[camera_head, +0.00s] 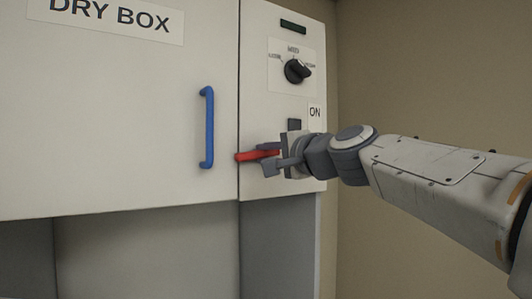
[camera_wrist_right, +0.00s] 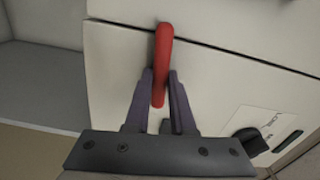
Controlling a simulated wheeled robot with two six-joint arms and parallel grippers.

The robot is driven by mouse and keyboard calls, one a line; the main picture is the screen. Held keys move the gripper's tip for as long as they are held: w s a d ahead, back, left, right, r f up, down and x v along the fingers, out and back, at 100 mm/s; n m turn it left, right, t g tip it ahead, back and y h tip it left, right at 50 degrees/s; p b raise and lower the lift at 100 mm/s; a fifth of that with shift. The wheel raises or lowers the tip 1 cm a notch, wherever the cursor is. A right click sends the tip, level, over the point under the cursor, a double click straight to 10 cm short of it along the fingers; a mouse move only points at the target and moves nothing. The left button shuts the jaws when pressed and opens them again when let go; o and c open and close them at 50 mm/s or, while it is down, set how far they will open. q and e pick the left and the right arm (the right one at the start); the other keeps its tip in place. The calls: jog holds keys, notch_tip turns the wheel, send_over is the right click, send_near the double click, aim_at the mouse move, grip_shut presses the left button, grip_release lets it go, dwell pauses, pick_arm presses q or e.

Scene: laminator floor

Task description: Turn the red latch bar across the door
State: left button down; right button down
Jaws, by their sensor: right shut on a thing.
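The red latch bar (camera_head: 245,156) lies close to level near the lower part of the cabinet front in the head view. Its free tip points left and reaches the seam at the door's right edge. My right gripper (camera_head: 268,158) is shut on the bar from the right; its fingers hide part of it. In the right wrist view the bar (camera_wrist_right: 162,55) stands between the two fingers (camera_wrist_right: 160,100), its far end at the seam. The white door (camera_head: 110,120) is shut and has a blue handle (camera_head: 207,127). My left gripper is in neither view.
Above my right gripper are a black rotary knob (camera_head: 297,71), a dark switch (camera_head: 294,125) and an ON label (camera_head: 315,112). A DRY BOX sign (camera_head: 115,17) is on the door. Below the door is a grey recess (camera_head: 140,255). A bare tan wall (camera_head: 430,70) is at right.

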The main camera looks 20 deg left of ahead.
jog(key=shift+m, duration=0.7)
jog(key=shift+f, duration=0.1)
jog(key=c, duration=0.8)
grip_release()
jog(key=shift+d, duration=0.1)
jog(key=shift+o, duration=0.2)
jog(key=b+v, duration=0.4)
jog(key=v, duration=0.6)
jog(key=shift+s+d, duration=0.1)
jog(key=shift+d, duration=0.05)
